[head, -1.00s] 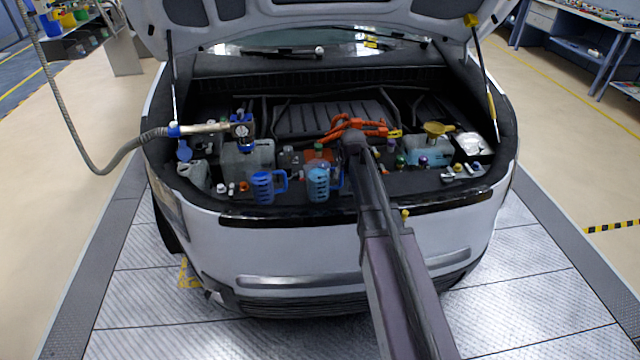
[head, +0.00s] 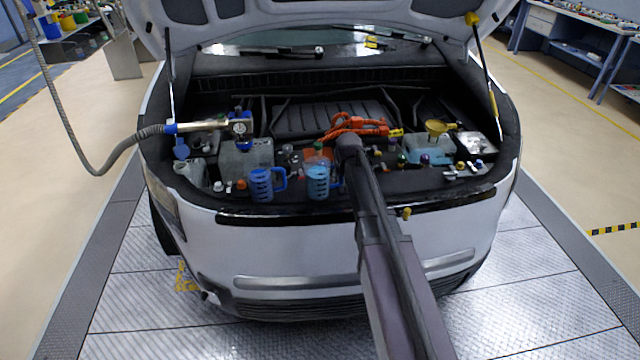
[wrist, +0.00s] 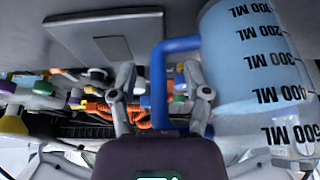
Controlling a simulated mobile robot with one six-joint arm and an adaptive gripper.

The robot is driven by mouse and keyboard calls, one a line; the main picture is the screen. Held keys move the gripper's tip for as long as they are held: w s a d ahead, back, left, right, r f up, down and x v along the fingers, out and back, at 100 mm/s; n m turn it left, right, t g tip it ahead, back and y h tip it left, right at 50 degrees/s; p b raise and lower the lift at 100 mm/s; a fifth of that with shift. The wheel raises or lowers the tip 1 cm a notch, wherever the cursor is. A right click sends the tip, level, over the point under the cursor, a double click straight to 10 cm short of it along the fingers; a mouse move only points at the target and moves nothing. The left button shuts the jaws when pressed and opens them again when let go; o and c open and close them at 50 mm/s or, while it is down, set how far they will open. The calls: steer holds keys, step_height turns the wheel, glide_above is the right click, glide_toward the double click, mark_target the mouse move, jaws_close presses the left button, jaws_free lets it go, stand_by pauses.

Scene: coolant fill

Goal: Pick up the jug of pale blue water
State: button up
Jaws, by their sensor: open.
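The jug of pale blue water (head: 317,183) stands upright at the front edge of the open car bay. In the wrist view the clear jug (wrist: 250,75) fills the right side, with dark ML marks and pale blue liquid. Its blue handle (wrist: 158,75) lies between the two fingers of my gripper (wrist: 160,95), which is open. I cannot tell whether a finger touches the handle. In the head view my arm hides most of the gripper. A second jug (head: 261,186), with darker blue contents, stands to the left.
A hose with a metal nozzle and gauge (head: 240,128) reaches in from the left. Orange cables (head: 352,126) lie behind the jugs. A reservoir with a yellow funnel (head: 437,127) is to the right. The raised hood (head: 330,25) hangs above the bay.

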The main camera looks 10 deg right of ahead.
steer(key=shift+w+f, duration=0.1)
steer(key=shift+f, duration=0.2)
stand_by(0.4)
jaws_close()
